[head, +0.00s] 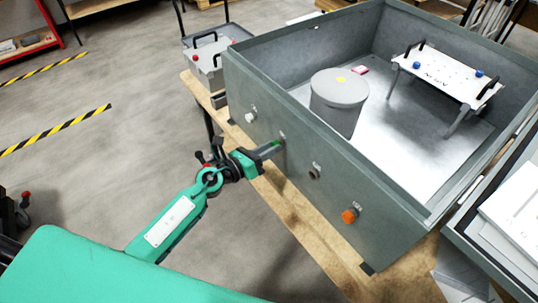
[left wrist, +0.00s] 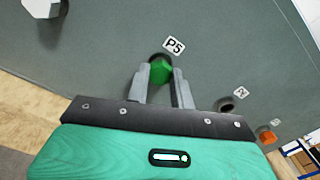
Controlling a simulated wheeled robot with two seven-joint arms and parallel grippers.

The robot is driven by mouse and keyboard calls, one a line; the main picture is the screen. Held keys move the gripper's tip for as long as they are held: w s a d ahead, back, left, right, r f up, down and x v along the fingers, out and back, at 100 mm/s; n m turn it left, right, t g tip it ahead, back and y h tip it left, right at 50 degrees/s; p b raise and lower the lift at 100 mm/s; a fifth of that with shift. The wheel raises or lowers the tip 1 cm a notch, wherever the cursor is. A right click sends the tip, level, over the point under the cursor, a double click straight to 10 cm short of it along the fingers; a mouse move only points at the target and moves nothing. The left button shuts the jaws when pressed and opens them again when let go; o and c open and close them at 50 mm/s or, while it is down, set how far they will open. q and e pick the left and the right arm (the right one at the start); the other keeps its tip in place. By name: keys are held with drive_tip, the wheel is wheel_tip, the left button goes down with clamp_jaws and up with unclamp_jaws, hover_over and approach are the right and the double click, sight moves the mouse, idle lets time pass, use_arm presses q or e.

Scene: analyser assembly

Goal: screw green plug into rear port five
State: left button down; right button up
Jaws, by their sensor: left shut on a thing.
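The green plug (head: 276,143) is at the wall of the large grey metal box (head: 330,200). In the left wrist view the green plug (left wrist: 160,71) sits at the port under the label P5 (left wrist: 174,46). My left gripper (head: 271,149) reaches the wall from the left. Its two grey fingers (left wrist: 161,88) are shut on the plug, one on each side. The plug faces the port and looks in line with it; how deep it sits is hidden. My right gripper is in neither view.
On the same wall are a white plug (head: 251,116), an empty dark port (head: 315,171) and an orange plug (head: 350,215). Inside the box are a grey cylinder (head: 338,100) and a white panel with black handles (head: 443,77). The wooden table edge (head: 290,212) runs below.

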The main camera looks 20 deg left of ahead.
use_arm(q)
drive_tip(key=m+b, duration=0.3)
drive_tip(key=m, duration=0.8)
drive_tip(key=c, duration=1.3)
unclamp_jaws()
drive_tip(key=shift+c, duration=0.2)
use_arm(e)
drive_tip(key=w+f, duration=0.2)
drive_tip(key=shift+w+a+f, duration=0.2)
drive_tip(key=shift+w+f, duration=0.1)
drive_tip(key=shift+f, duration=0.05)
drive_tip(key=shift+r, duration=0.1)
